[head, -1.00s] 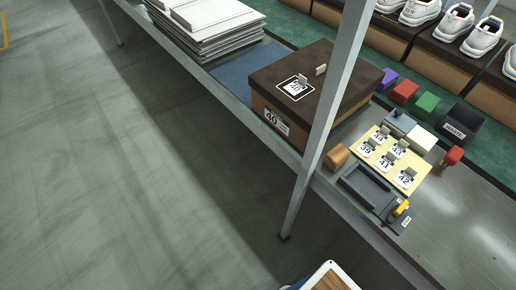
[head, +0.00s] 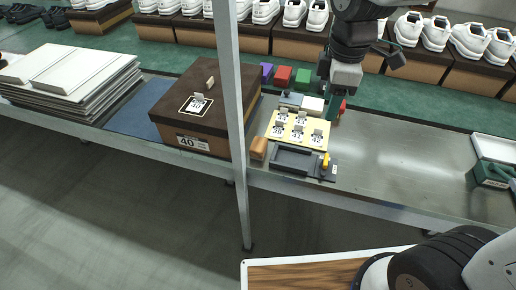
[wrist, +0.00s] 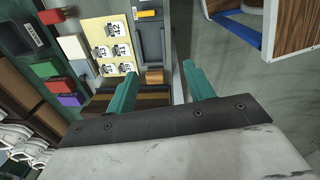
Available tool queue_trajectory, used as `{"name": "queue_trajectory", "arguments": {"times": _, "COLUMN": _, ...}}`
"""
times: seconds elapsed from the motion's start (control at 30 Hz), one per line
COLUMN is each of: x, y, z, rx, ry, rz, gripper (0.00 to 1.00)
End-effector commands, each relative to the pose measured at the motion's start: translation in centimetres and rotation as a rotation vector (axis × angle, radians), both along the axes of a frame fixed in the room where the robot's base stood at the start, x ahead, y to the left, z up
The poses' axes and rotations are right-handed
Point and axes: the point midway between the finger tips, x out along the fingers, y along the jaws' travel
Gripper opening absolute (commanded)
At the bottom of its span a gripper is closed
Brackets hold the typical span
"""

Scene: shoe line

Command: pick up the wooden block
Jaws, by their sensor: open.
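The orange-brown wooden block (head: 259,148) sits on the bench's front edge in the head view, left of the dark tray. In the wrist view the wooden block (wrist: 154,76) shows between my fingertips, beyond them. My gripper (head: 333,104) is in the head view over the bench, to the right of the yellow card and apart from the block. Its teal fingers also show in the wrist view (wrist: 161,70), spread open with nothing held.
A post (head: 231,110) stands just left of the block. A brown shoebox (head: 190,105) is behind it. The yellow card (head: 299,129) with number tags, the dark tray (head: 292,159) and coloured blocks are close by. The bench's right part (head: 410,155) is mostly clear.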

Motion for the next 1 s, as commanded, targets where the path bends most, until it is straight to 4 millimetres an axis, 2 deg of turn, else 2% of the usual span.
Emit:
{"name": "queue_trajectory", "arguments": {"times": 0.03, "x": 1.6, "y": 1.6, "z": -1.7, "rx": -0.010, "ry": 0.016, "rz": 0.143, "gripper": 0.53}}
{"name": "queue_trajectory", "arguments": {"times": 0.2, "x": 6.3, "y": 6.9, "z": -7.5, "rx": -0.032, "ry": 0.029, "rz": 0.658, "gripper": 0.53}}
{"name": "queue_trajectory", "arguments": {"times": 0.4, "x": 9.1, "y": 12.2, "z": -14.4, "rx": -0.045, "ry": 0.039, "rz": 1.148, "gripper": 0.53}}
{"name": "queue_trajectory", "arguments": {"times": 0.5, "x": 9.7, "y": 13.8, "z": -16.7, "rx": -0.049, "ry": 0.039, "rz": 1.301, "gripper": 0.53}}
{"name": "queue_trajectory", "arguments": {"times": 0.7, "x": 10.0, "y": 15.1, "z": -19.1, "rx": -0.052, "ry": 0.040, "rz": 1.427, "gripper": 0.53}}
{"name": "queue_trajectory", "arguments": {"times": 1.0, "x": 10.1, "y": 14.7, "z": -22.6, "rx": -0.051, "ry": 0.042, "rz": 1.428, "gripper": 0.53}}
